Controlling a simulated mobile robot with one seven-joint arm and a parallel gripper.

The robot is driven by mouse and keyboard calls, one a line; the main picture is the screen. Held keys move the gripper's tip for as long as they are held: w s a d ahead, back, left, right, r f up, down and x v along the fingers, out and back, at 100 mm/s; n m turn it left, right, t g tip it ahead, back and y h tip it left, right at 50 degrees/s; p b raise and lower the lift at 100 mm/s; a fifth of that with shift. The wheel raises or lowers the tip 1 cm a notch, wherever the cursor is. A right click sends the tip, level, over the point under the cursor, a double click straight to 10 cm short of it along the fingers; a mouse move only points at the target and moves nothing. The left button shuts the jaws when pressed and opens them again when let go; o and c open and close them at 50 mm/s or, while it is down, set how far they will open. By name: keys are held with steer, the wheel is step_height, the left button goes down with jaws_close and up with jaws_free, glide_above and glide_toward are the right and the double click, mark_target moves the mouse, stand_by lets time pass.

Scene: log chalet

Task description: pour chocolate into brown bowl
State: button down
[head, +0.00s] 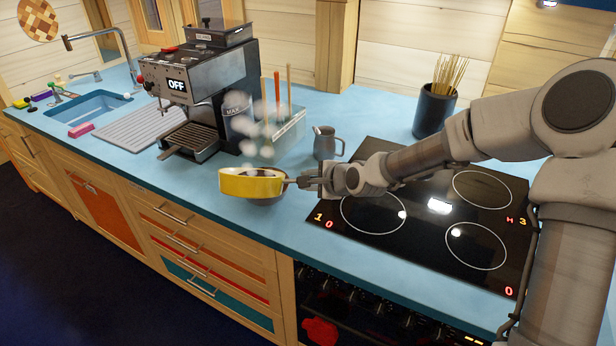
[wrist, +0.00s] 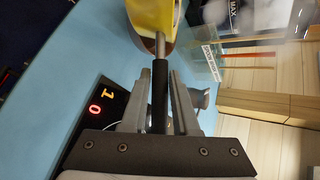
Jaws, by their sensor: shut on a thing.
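My gripper (head: 308,182) is shut on the handle of a yellow pan (head: 248,184) and holds it over the counter between the coffee machine and the cooktop. In the wrist view the dark handle (wrist: 160,95) lies between the fingers, and part of the yellow pan (wrist: 146,16) shows beyond them. The pan looks tilted, with a dark strip of its inside showing; I cannot make out the chocolate clearly. A brown bowl (head: 270,201) shows only as a small edge under the pan, mostly hidden by it. I cannot tell whether pan and bowl touch.
White steam rises above the pan. A black coffee machine (head: 205,85) stands behind left, and a small grey jug (head: 325,143) stands behind the gripper. The black cooktop (head: 420,215) lies right, below my arm. A dark holder with sticks (head: 434,110) stands at the back. Counter front-left is clear.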

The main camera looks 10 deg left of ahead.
steer(key=shift+w+r+m+g+p, duration=0.5)
steer(key=shift+g+p, duration=0.5)
steer(key=shift+p, duration=1.65)
steer(key=shift+w+f+g+p, duration=0.1)
steer(key=shift+w+g+p, duration=0.5)
steer(key=shift+p, duration=0.7)
steer(key=shift+m+g+p, duration=0.3)
steer(key=shift+p, duration=0.1)
steer(key=shift+g+h, duration=0.3)
steer(key=w+r, duration=0.1)
steer(key=r, duration=0.1)
steer(key=w+r+p, duration=0.1)
steer(key=shift+w+r, duration=0.3)
steer(key=shift+r, duration=0.1)
